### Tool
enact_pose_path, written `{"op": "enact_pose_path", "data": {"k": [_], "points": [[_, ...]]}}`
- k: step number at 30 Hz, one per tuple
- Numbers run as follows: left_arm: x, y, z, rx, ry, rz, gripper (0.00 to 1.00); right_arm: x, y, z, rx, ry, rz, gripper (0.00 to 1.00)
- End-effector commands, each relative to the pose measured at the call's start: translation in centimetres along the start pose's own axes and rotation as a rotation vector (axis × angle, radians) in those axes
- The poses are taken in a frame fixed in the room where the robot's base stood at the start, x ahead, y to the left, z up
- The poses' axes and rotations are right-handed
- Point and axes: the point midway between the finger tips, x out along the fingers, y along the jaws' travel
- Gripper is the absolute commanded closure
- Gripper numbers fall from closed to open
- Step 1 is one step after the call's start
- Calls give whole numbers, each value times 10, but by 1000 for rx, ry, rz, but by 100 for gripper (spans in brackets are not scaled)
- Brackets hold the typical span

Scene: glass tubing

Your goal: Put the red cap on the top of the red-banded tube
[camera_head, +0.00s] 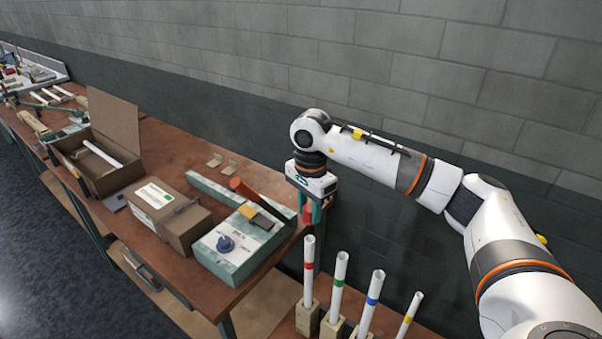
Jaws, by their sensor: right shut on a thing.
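The red-banded tube (308,262) is a white, open-topped tube with a red band, standing upright in a tan block (307,317) at the left end of a row of tubes. My right gripper (310,212) points down and is shut on the red cap (307,214). In the picture the cap shows just above the tube's top, with a small gap between them. How well it lines up in depth I cannot tell. The fingers hide part of the cap. My left gripper is not in view.
Green- (339,276), blue- (372,298) and yellow-banded (408,316) tubes stand to the right. A pale-green box with a blue knob (226,243), a hammer (258,201) and cartons (152,200) crowd the bench at left. A grey block wall is behind.

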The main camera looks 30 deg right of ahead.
Motion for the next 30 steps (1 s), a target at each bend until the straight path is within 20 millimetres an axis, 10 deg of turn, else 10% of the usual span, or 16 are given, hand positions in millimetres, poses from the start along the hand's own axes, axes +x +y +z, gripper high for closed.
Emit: {"op": "enact_pose_path", "data": {"k": [30], "points": [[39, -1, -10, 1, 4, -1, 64, 61, 0, 2, 18, 0, 0, 91]]}}
